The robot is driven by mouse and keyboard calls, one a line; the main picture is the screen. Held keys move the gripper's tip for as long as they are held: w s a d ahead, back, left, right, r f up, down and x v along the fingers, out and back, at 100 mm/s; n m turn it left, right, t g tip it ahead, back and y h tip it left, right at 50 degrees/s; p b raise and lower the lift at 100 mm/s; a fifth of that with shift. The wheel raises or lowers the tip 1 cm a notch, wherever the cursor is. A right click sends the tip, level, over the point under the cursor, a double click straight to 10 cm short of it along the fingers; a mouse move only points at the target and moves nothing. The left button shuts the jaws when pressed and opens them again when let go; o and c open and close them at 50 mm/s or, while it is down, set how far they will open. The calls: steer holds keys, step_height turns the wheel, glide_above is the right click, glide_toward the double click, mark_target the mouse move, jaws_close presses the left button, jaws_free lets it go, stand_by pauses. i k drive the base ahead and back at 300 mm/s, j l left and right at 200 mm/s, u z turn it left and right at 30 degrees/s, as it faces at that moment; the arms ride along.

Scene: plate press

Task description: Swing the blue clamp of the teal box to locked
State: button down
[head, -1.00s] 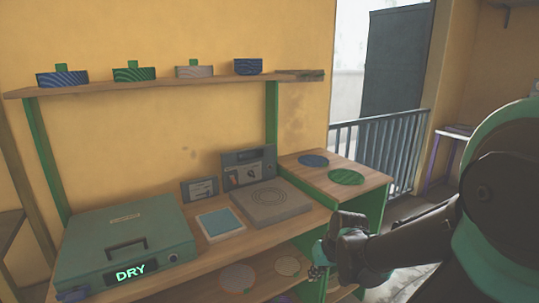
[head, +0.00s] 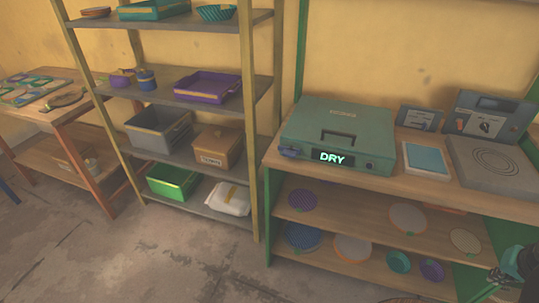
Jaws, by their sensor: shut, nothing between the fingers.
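The teal box (head: 342,122) sits on the left end of the bench top with its lid down and a handle on the lid. Its front panel (head: 331,157) reads "DRY". The blue clamp (head: 290,152) is at the left end of the box's front face; it is small, and I cannot tell its exact position. My gripper (head: 497,281) is at the lower right edge, shut and empty, partly out of frame. It is well to the right of the box and lower, touching nothing that I can see.
A pale blue pad (head: 427,158) and a grey plate device (head: 490,160) stand right of the box. The lower bench shelf (head: 350,219) holds discs and cups. A storage rack (head: 250,120) stands just left of the bench. The floor (head: 170,265) in front is clear.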

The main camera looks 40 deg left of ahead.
mark_target(291, 153)
steer(key=u, duration=1.8)
steer(key=k+l+u, duration=0.15)
steer(key=u, duration=0.25)
steer(key=k+l+u, duration=0.1)
steer(key=k+u, duration=0.15)
steer(key=u, duration=0.2)
steer(key=k+u, duration=0.2)
steer(key=u, duration=0.2)
